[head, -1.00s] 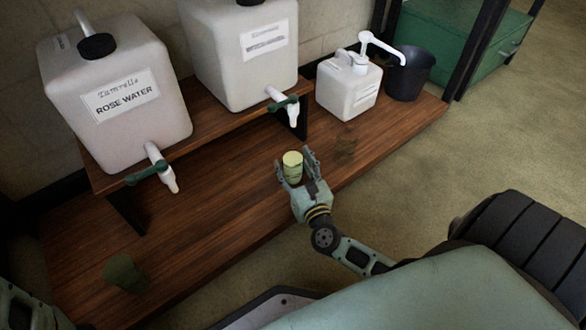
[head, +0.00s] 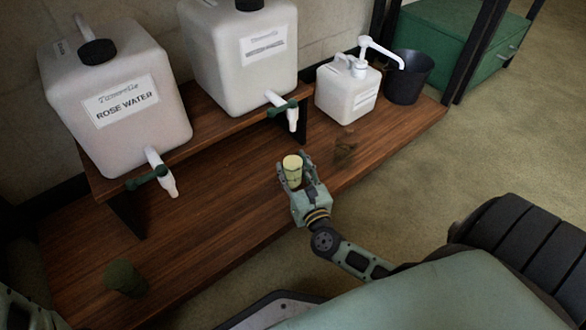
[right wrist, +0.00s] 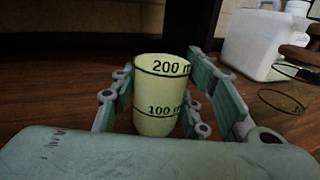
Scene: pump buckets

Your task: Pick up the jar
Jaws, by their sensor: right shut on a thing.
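A pale yellow-green measuring cup (head: 292,173) is upright between the fingers of my right gripper (head: 291,167). In the right wrist view the cup (right wrist: 159,97) shows "200 m…" and "100 m…" marks, with fingers touching its sides. The gripper is shut on it. I cannot tell whether its base is on the shelf or just above. A clear, see-through vessel, seemingly the glass jar (head: 346,145), stands on the shelf to the right. It is partly cut off in the right wrist view (right wrist: 284,100). My left gripper is not in view.
The wooden shelf (head: 225,200) carries a white pump bottle (head: 347,95), a dark bucket (head: 408,78) and a dark green object (head: 124,279). Two large white containers (head: 115,100) with taps stand on a raised board. The shelf's middle is mostly clear.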

